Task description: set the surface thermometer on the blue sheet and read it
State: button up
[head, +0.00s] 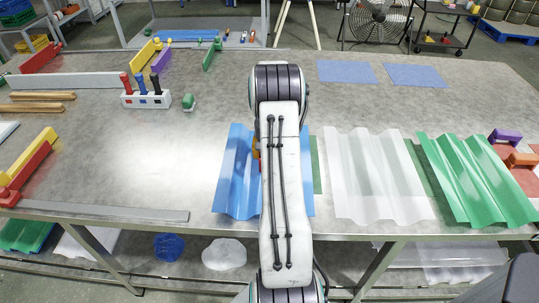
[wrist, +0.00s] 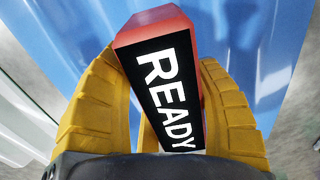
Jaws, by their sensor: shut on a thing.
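In the wrist view my gripper (wrist: 165,110) has its two yellow fingers shut on the surface thermometer (wrist: 160,65), a red block with a black face. White letters on that face spell READY. The blue sheet (wrist: 235,40) is corrugated and lies behind the thermometer; I cannot tell whether the two touch. In the head view the blue sheet (head: 235,170) lies near the table's front edge, and my arm covers its middle. There the gripper and thermometer are almost wholly hidden behind my arm, with only a little orange showing at its left side.
A clear sheet (head: 375,175) and a green sheet (head: 478,180) lie to the right. A white holder (head: 146,100) with colored-handled tools and a green object (head: 189,102) stand left of centre. Two flat blue pads (head: 346,72) lie at the back. Bare table lies left of the blue sheet.

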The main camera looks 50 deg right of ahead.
jog(key=shift+f, duration=0.2)
dwell(0.3)
jog(key=o, duration=1.3)
jog(key=shift+r, duration=0.1)
notch_tip(320, 180, up, 12)
jog(key=shift+f, duration=0.1)
